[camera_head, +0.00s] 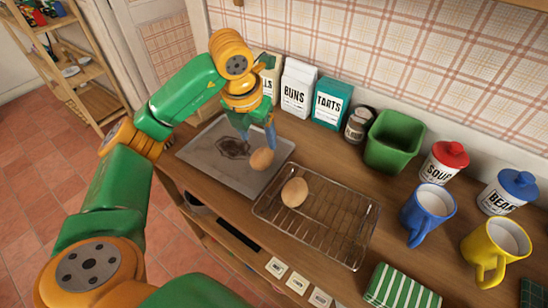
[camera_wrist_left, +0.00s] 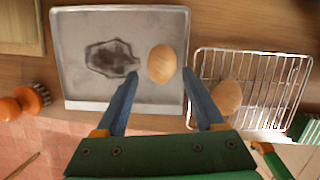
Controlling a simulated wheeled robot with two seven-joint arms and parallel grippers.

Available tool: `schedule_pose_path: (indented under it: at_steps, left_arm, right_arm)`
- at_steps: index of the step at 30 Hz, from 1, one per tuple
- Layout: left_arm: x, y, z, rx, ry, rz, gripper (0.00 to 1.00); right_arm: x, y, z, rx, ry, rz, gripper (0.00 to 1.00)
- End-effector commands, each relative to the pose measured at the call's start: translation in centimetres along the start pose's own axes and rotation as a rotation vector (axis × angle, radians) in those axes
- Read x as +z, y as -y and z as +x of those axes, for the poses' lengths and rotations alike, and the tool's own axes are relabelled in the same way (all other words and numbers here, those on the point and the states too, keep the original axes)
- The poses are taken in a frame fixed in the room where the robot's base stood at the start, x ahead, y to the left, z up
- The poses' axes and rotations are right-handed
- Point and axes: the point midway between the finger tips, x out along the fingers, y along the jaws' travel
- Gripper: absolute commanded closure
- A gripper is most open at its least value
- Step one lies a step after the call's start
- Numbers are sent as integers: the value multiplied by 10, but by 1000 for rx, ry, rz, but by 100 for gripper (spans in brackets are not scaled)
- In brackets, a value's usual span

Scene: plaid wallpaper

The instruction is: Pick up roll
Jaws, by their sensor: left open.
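One roll (camera_head: 262,159) lies on the right part of the grey baking tray (camera_head: 200,163); it also shows in the left wrist view (camera_wrist_left: 162,64). A second roll (camera_head: 295,192) lies on the wire rack (camera_head: 330,222), and shows in the left wrist view (camera_wrist_left: 227,97). My left gripper (camera_head: 256,140) is above the tray, beside the first roll in the head view. In the left wrist view its fingers (camera_wrist_left: 160,82) are spread wide, with the tray roll between and beyond their tips. They hold nothing. My right gripper is not in view.
Paper bags and boxes (camera_head: 298,88) stand along the wall behind the tray. A green bin (camera_head: 393,141), a blue mug (camera_head: 428,214), a yellow mug (camera_head: 495,250) and lidded canisters stand to the right. A striped green cloth (camera_head: 400,289) lies near the front edge.

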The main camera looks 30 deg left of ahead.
Motion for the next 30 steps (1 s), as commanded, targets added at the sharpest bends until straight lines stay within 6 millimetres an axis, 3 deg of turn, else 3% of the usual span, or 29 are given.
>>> schedule_pose_path:
  at_steps: [2, 8, 15, 22, 29, 30]
  left_arm:
    - [-3, 0, 10, 0, 0, 0, 30]
    - [-4, 0, 32, 1, -6, 1, 30]
    - [-6, 2, 74, -2, -2, 1, 30]
    - [-6, 2, 77, -2, 0, 3, 30]
    - [-6, 2, 77, -2, 0, 3, 92]
    - [-6, 2, 77, -2, 1, 2, 93]
  right_arm:
    - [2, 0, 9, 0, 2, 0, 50]
    - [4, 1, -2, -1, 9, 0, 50]
    - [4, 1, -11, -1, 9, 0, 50]
    - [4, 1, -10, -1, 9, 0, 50]
    - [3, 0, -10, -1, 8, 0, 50]
    - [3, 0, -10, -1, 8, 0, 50]
